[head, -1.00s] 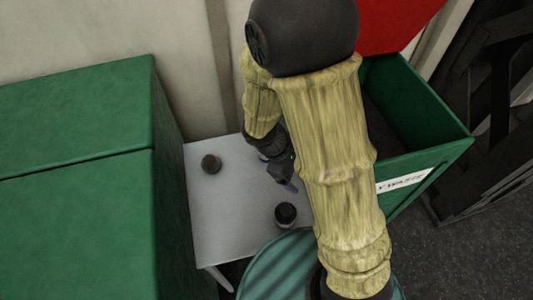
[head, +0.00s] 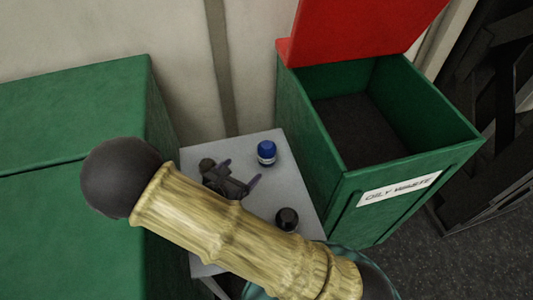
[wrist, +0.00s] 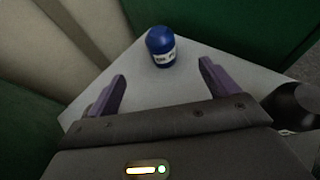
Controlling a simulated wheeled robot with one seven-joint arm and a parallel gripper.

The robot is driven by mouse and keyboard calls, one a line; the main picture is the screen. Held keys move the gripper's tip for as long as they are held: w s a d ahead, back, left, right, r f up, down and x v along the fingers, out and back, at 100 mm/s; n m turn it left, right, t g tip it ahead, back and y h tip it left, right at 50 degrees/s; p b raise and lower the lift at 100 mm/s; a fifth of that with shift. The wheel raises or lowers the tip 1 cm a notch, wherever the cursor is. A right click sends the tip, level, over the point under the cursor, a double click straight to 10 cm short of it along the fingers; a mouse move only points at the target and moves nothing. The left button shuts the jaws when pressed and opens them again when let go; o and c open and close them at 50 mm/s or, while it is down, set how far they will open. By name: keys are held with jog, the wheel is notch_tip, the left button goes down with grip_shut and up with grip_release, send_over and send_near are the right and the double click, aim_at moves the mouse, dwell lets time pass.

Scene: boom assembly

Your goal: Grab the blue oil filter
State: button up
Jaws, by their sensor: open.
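The blue oil filter (head: 266,153) stands upright on the grey table near its back right edge, and it also shows in the wrist view (wrist: 161,47) with a white label band. My gripper (head: 241,172) is open and empty, low over the table to the left of the filter in the head view. In the wrist view its two purple fingers (wrist: 162,78) point toward the filter. The filter stands just beyond the fingertips, roughly centred between them and apart from both.
A black filter (head: 287,219) stands on the grey table (head: 256,205) nearer the front; a black one shows right of my gripper in the wrist view (wrist: 292,105). A green bin (head: 365,190) labelled oily waste, red lid raised, borders the right. A green box (head: 70,210) borders the left.

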aim_at(267, 148)
jog(key=p+x, duration=0.2)
jog(key=x, duration=0.9)
jog(key=shift+d, duration=0.15)
jog(key=shift+w+d+f, duration=0.2)
jog(key=shift+w+f, duration=0.1)
jog(key=shift+w, duration=0.1)
jog(key=shift+p+x, duration=0.85)
jog(key=shift+x, duration=1.8)
jog(key=c, duration=1.3)
jog(key=shift+o, duration=0.2)
jog(key=shift+r, duration=0.1)
notch_tip(267, 148, up, 10)
jog(key=shift+f+b, duration=0.1)
jog(key=shift+b, duration=0.65)
